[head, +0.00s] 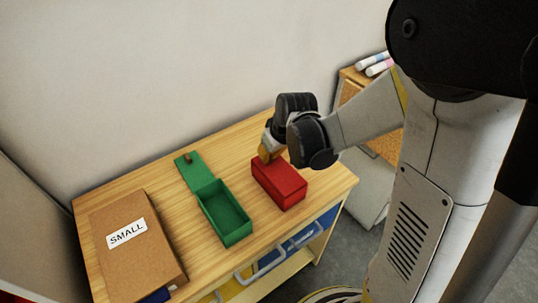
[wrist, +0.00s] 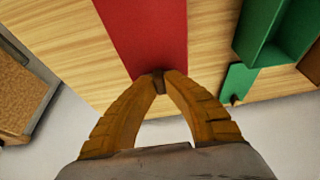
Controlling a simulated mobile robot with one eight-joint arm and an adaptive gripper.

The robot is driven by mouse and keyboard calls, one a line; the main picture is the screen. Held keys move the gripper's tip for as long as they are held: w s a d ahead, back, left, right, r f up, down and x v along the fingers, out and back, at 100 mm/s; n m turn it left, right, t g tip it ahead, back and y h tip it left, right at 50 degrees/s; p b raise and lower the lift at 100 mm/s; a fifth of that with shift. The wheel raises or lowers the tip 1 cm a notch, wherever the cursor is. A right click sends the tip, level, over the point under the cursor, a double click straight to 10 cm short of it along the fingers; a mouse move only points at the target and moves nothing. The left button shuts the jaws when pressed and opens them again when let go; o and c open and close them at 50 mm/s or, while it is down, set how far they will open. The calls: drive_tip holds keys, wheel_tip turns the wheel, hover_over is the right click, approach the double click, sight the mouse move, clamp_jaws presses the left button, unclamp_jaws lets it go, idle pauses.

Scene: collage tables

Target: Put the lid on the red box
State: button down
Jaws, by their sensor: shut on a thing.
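The red box (head: 287,193) stands on the wooden table, right of the open green box. Its top looks flat and red, like a lid (head: 280,175) lying over it; I cannot tell whether this lid sits flush. My gripper (head: 265,157) is at the far end of the red box. In the wrist view, my gripper's yellow fingertips (wrist: 160,82) are shut on a small brown knob (wrist: 158,82) at the end of the red surface (wrist: 148,35). The fingers hide part of that end.
The green box (head: 225,212) is open and empty, its green lid (head: 193,172) lying flat behind it. A cardboard box marked SMALL (head: 135,255) is at the left. Coloured drawers (head: 272,257) are below the tabletop. A cork-faced cabinet (head: 385,145) holds rolls at the right.

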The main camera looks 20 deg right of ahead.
drive_tip(key=shift+f, duration=0.15)
drive_tip(key=c, duration=1)
unclamp_jaws()
drive_tip(key=shift+r+p, duration=2.65)
drive_tip(key=shift+r, duration=0.9)
